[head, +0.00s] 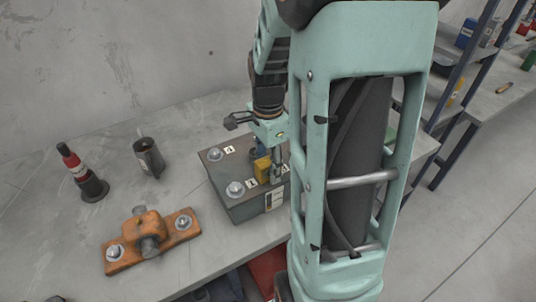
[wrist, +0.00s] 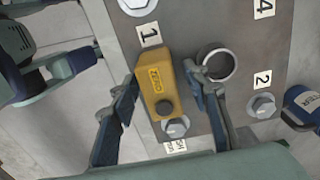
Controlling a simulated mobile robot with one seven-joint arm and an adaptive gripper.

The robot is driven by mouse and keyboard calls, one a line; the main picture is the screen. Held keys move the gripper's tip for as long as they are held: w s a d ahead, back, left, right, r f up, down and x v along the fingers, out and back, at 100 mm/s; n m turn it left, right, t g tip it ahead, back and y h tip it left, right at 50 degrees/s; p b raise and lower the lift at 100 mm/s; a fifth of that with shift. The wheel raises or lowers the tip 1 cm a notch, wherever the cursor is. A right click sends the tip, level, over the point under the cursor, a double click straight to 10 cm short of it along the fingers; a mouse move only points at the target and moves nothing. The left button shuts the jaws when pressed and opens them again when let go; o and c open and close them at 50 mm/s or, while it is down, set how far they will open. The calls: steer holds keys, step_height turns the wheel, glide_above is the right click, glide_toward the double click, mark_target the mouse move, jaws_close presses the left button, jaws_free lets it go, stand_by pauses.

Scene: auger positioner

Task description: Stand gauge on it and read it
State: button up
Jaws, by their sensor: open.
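A yellow gauge (wrist: 157,82) with a dark button marked ZERO is in the wrist view; it also shows in the head view (head: 262,169), at the top of a grey box (head: 246,208). The box's top plate (wrist: 240,105) carries bolts and labels 1, 2 and 4. My gripper (wrist: 161,76) is open, with one finger on each side of the gauge. A gap shows on the right; contact on the left is unclear. I cannot tell whether the gauge touches the plate. In the head view my gripper (head: 272,160) is partly hidden by my arm. No reading is visible.
A round metal ring (wrist: 216,63) sits on the plate, just right of my right finger. Shelving stands at the right.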

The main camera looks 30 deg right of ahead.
mark_target(268, 160)
step_height(268, 160, up, 12)
stand_by(0.4)
